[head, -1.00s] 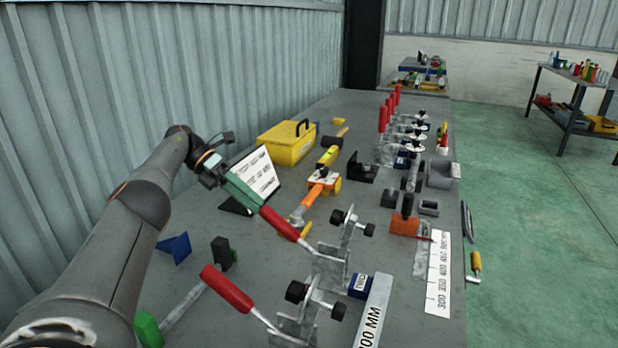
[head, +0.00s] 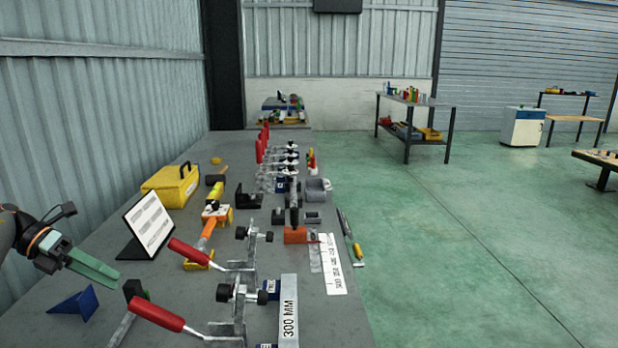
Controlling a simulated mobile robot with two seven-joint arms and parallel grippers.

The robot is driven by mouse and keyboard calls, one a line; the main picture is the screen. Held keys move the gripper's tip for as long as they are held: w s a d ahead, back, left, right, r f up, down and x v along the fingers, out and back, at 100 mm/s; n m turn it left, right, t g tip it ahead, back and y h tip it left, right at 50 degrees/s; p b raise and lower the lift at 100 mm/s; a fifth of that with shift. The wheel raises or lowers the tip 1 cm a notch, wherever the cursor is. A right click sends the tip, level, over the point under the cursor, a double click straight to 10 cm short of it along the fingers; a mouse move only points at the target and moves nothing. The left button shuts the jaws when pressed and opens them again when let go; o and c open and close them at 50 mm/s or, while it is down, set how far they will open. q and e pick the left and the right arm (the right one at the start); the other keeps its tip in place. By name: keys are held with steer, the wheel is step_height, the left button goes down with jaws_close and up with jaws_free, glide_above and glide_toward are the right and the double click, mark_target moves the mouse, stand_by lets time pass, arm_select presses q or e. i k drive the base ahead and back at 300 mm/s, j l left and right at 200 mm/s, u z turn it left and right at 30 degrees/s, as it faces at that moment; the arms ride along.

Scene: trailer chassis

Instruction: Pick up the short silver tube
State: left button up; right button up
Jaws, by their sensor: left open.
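A silver square tube (head: 289,308) marked "300 MM" lies on the grey workbench (head: 190,290) at the front, beside the red-handled clamps. A shorter silver-grey piece (head: 315,256) lies beside the white printed scale; I cannot tell whether it is a tube. My right gripper is not in view.
Red-handled toggle clamps (head: 157,316) stand between my left gripper and the marked tube. A sign (head: 148,222), a yellow toolbox (head: 171,186) and a blue wedge (head: 76,304) are on the left. Green floor (head: 450,250) is open to the right.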

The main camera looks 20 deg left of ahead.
mark_target(288, 337)
steer(key=k, duration=1)
